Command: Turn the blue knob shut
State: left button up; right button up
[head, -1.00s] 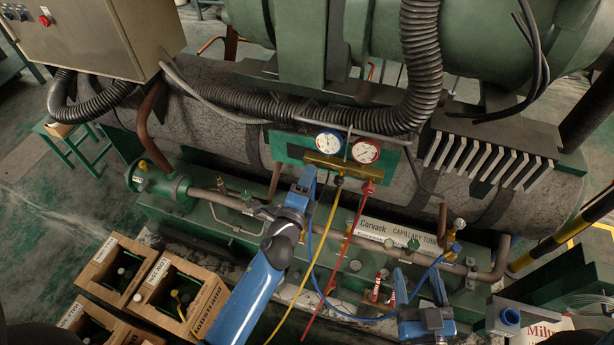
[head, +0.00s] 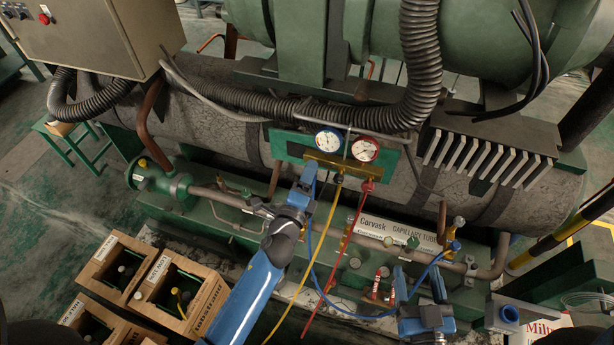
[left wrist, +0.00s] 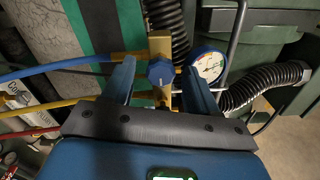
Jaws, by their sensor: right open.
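The blue knob (left wrist: 160,72) sits on the left end of the brass manifold (head: 335,168), below the blue-rimmed gauge (head: 329,140). In the head view my left gripper (head: 308,178) is at that end of the manifold and hides the knob. In the left wrist view the knob stands between the two open fingers of my left gripper (left wrist: 162,82), with a gap on each side. My right gripper (head: 419,288) is open and low at the right, near the blue hose and the pipework.
A red-rimmed gauge (head: 366,148) sits beside the blue one. Yellow (head: 312,262), red (head: 333,248) and blue hoses hang from the manifold. A black corrugated hose (head: 420,70) passes above it. Wooden crates (head: 178,290) with bottles stand at lower left.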

pick_arm(q)
jog(key=b+v, duration=0.3)
jog(key=v, duration=0.7)
jog(key=shift+s+b, duration=0.3)
jog(key=shift+s, duration=0.1)
jog(key=shift+a, duration=0.1)
